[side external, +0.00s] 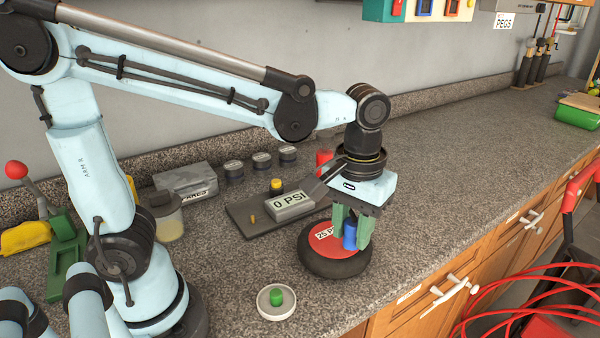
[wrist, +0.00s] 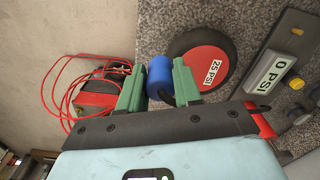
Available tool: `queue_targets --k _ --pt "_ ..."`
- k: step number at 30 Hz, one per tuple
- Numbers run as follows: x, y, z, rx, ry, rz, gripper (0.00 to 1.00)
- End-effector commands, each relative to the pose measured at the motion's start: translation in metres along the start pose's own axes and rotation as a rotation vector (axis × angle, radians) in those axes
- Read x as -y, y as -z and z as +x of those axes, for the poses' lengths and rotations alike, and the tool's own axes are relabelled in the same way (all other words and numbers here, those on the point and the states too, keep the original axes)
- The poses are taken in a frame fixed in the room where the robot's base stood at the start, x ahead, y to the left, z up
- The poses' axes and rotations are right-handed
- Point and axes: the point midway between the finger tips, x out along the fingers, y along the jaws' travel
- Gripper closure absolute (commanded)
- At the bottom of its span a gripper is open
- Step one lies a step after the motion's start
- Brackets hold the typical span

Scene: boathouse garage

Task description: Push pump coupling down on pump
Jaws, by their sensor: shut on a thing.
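My gripper (side external: 351,240) points down over the tyre, its green fingers shut on a blue cylinder (side external: 350,234), which looks like the coupling. The cylinder also shows between the fingers in the wrist view (wrist: 160,78). The black tyre (side external: 334,267) has a red face labelled "25 PSI" (wrist: 206,68). The cylinder is at the tyre's edge; whether it touches the tyre or a valve I cannot tell. The pump is a grey plate (side external: 243,222) with a "0 PSI" display (side external: 289,206) and a yellow knob (side external: 277,185), behind and left of my gripper. The cylinder's lower end is hidden.
A white dish with a green peg (side external: 277,297) sits near the counter's front edge. A clear jar (side external: 164,214), a grey box (side external: 186,181) and several dark lids stand at the back left.

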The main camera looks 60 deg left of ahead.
Motion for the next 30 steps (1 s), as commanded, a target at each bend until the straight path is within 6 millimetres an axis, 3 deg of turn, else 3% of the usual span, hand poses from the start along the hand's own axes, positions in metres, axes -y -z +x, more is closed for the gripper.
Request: queue_targets --k 3,9,30 --pt "-0.011 -0.017 -0.012 0.0 0.0 0.004 1.0" --pt "-0.021 -0.03 -0.023 0.0 0.0 0.001 1.0" --pt "-0.022 -0.033 -0.056 0.0 0.0 -0.001 1.0"
